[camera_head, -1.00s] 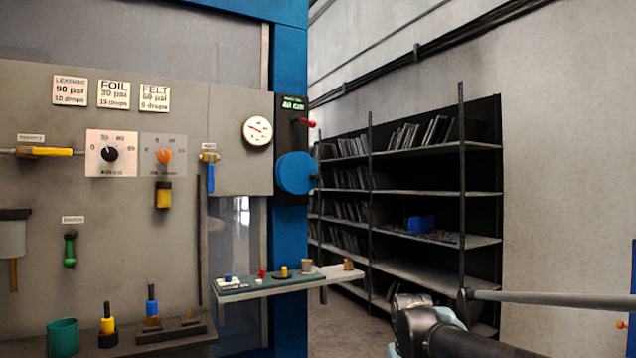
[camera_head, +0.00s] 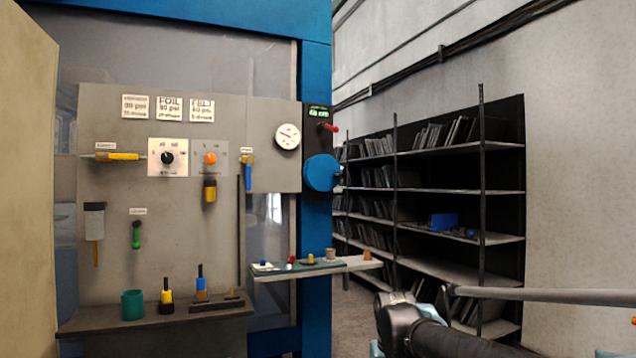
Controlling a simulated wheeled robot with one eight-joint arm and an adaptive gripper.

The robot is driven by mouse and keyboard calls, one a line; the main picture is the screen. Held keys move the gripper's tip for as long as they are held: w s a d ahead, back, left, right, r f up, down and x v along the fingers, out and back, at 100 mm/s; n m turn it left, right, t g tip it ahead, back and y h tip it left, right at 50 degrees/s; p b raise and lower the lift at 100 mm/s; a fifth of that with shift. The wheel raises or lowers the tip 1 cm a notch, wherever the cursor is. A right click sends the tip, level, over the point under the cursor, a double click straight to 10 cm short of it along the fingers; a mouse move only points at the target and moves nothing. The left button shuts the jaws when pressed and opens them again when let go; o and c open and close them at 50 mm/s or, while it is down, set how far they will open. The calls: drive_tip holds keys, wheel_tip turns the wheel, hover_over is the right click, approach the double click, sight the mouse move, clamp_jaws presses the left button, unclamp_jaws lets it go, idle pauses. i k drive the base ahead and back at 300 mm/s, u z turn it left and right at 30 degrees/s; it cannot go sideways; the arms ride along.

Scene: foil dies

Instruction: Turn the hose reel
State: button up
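No coiled hose shows, and I cannot tell which thing the task calls the hose reel. The clearest round thing is a blue disc (camera_head: 322,172) on the blue post, right of the grey panel, with a small dark and light part at its right edge. A red-tipped lever (camera_head: 330,127) and a small green display (camera_head: 319,112) sit above it. Part of my own arm shows at the lower right, well apart from the disc. My gripper's fingers are not in view.
The grey panel (camera_head: 120,225) carries a gauge (camera_head: 287,136), dials and valves. A narrow tray (camera_head: 300,270) with small pieces juts out below the disc. A lower shelf (camera_head: 150,322) holds a green cup (camera_head: 132,305). A black rack (camera_head: 505,150) stands right, against the wall.

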sight(321, 172)
drive_tip(key=u, duration=0.1)
drive_tip(key=i, duration=1)
drive_tip(key=z, duration=0.05)
